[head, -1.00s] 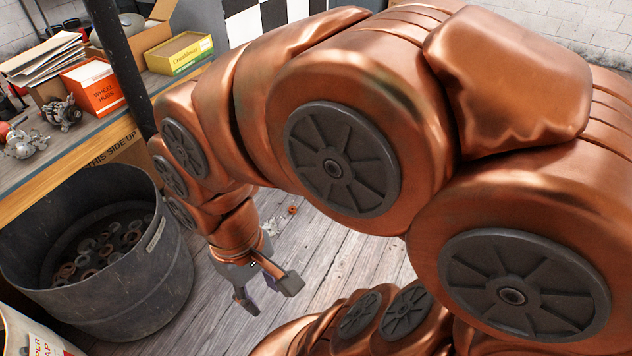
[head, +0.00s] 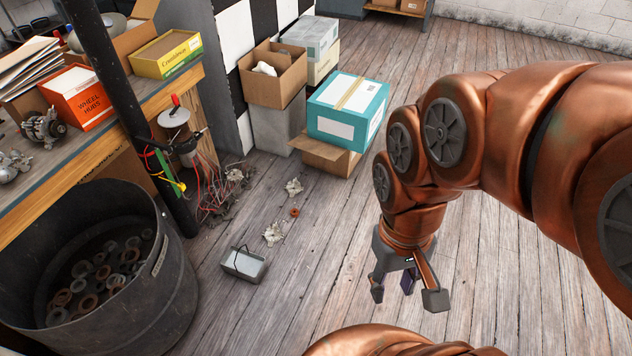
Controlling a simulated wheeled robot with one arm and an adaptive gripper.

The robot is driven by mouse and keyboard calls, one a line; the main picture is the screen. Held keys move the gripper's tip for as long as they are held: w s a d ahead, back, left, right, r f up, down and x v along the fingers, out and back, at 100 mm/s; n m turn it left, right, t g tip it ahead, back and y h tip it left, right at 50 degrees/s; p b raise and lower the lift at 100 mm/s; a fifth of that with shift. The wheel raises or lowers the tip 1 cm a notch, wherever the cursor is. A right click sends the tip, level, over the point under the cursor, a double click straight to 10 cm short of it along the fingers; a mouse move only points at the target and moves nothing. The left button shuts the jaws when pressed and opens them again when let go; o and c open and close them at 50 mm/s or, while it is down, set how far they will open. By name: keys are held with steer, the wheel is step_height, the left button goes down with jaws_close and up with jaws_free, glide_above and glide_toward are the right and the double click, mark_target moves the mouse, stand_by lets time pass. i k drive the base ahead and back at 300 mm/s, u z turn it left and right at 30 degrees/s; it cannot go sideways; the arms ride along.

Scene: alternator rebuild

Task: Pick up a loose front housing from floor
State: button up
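Two small silver, irregular metal pieces lie on the wooden floor in the middle of the head view. One silver piece (head: 294,187) is farther off, and the other silver piece (head: 273,234) is nearer. They look like loose housings, but are too small to tell front from rear. My gripper (head: 408,292) points down above the floor, to the right of both pieces and apart from them.
A grey metal box (head: 243,265) and a small copper ring (head: 295,212) lie near the pieces. A dark bin (head: 180,300) of rings, a black post (head: 118,85) and loose wires (head: 205,195) stand left. Cartons, including a teal box (head: 347,110), stand behind. Floor at right is clear.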

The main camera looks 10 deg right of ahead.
mark_target(294, 184)
steer(key=z, duration=0.25)
steer(key=i, duration=1.45)
steer(key=u, duration=1.15)
steer(key=i, duration=0.45)
steer(key=u, duration=0.3)
